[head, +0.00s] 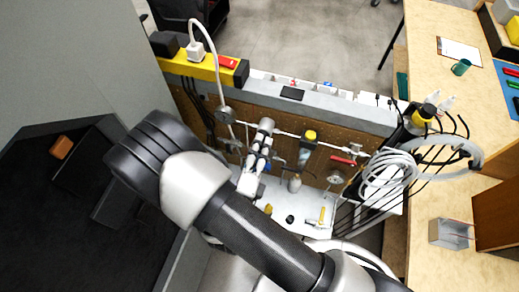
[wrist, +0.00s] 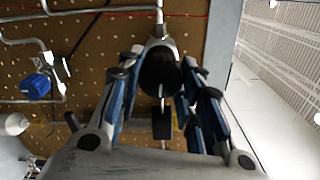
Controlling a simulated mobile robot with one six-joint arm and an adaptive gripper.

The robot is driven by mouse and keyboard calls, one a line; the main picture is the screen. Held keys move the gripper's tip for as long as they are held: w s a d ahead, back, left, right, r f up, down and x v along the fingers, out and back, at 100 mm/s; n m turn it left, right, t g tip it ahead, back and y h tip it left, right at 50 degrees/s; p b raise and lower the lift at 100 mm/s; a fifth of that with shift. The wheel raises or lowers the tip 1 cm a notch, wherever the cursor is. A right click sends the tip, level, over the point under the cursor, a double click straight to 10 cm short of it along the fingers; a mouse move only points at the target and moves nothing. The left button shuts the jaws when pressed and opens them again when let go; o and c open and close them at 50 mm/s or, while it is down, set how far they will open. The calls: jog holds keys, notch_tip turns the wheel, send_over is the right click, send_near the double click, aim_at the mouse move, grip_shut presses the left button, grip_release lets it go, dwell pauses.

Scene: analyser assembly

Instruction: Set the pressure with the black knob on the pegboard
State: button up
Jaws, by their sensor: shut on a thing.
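The black knob (wrist: 160,72) is in the upper middle of the wrist view, in front of the brown pegboard (wrist: 95,48). My gripper (wrist: 159,82) reaches up to it, with its blue-padded fingers on either side, shut on the knob. A metal fitting rises behind the knob. In the head view, my gripper (head: 258,158) is at the pegboard (head: 323,168), left of its middle. The knob cannot be made out there. The wrist view does not show any pressure reading.
A blue knob (wrist: 36,85) on metal tubing sits left of my gripper in the wrist view. In the head view, coiled grey hose (head: 385,175) hangs to the right, and a red-handled valve (head: 343,160) is on the pegboard. Small items lie on the white surface (head: 290,205) below.

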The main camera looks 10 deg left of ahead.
jog(key=m+b, duration=0.1)
jog(key=m, duration=0.2)
jog(key=shift+f+m+b, duration=0.15)
jog(key=shift+m+b, duration=0.2)
jog(key=shift+m, duration=0.05)
jog(key=m+b, duration=0.2)
jog(key=m, duration=0.1)
jog(key=shift+a+m, duration=0.1)
jog(key=shift+m, duration=0.2)
jog(key=m+b, duration=0.4)
jog(key=m, duration=0.2)
jog(key=shift+a+f, duration=0.1)
jog(key=shift+f, duration=0.05)
jog(key=m+b, duration=0.4)
jog(key=shift+m, duration=0.4)
jog(key=m+b, duration=0.3)
jog(key=shift+a, duration=0.1)
jog(key=shift+m+b, duration=0.4)
jog(key=shift+b, duration=0.05)
jog(key=o, duration=1.1)
jog(key=shift+r, duration=0.2)
jog(key=shift+c, duration=0.2)
